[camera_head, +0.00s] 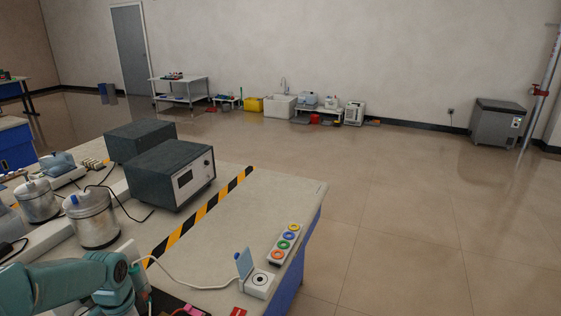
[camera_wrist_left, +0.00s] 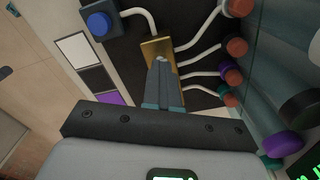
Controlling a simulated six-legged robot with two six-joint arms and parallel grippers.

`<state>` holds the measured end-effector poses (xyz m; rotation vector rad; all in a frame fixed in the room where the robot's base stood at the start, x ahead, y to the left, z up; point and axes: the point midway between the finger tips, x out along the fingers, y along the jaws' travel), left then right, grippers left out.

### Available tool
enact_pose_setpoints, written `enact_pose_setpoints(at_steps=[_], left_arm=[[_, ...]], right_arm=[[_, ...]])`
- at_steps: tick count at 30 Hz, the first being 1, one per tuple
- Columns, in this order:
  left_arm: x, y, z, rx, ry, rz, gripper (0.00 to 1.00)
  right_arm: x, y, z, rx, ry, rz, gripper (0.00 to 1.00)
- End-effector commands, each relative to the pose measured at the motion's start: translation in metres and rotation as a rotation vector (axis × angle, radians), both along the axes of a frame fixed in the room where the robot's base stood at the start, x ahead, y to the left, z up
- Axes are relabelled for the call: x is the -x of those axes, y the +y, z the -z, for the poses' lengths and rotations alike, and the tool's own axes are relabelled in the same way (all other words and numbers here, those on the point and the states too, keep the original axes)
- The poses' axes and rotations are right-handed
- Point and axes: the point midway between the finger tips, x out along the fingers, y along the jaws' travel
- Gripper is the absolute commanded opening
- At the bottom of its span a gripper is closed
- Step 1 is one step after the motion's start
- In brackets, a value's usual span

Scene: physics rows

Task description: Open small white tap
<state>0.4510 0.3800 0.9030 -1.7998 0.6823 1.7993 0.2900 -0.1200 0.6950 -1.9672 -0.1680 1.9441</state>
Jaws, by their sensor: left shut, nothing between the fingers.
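I cannot pick out a small white tap for certain in either view. In the left wrist view, a brass-coloured block (camera_wrist_left: 155,47) lies on a dark surface, and several thin white tubes (camera_wrist_left: 198,50) run to round coloured caps on the right. My left gripper (camera_wrist_left: 162,62) is shut and empty, its fingertips over the near end of this block; I cannot tell whether they touch. In the head view my left arm comes in at the bottom left, and its fingertips cannot be made out. My right gripper is in neither view.
A blue button on a grey box (camera_wrist_left: 98,23) sits close by in the wrist view. In the head view the bench holds grey instrument boxes (camera_head: 172,172), metal canisters (camera_head: 91,218) and a coloured-ring strip (camera_head: 284,243). A white sink (camera_head: 280,105) stands far off; the floor between is open.

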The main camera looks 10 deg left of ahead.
Motion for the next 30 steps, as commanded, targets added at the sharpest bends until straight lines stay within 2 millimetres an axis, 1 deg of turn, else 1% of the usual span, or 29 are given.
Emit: enact_pose_setpoints(at_steps=[1,3,12,14,18,22,25,30], left_arm=[[0.0,0.0,0.001,0.0,-0.001,-0.043,0.0],[0.0,0.0,0.0,0.0,-0.001,-0.08,0.0],[0.0,0.0,0.0,0.0,0.0,-0.101,0.0],[0.0,0.0,0.002,0.0,0.0,-0.159,0.0],[0.0,0.0,0.003,0.0,-0.001,-0.412,0.0],[0.0,0.0,0.001,-0.001,-0.001,-0.61,0.0],[0.0,0.0,0.0,-0.001,-0.001,-0.68,0.0],[0.0,0.0,-0.001,0.0,0.0,-0.692,0.0]], right_arm=[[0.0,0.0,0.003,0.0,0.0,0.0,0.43],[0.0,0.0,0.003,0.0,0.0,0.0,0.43],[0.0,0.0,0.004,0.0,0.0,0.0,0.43],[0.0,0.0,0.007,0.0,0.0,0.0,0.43],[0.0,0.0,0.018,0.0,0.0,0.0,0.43],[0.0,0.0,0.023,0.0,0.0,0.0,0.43],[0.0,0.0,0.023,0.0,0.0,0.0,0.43],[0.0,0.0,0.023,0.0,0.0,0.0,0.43]])
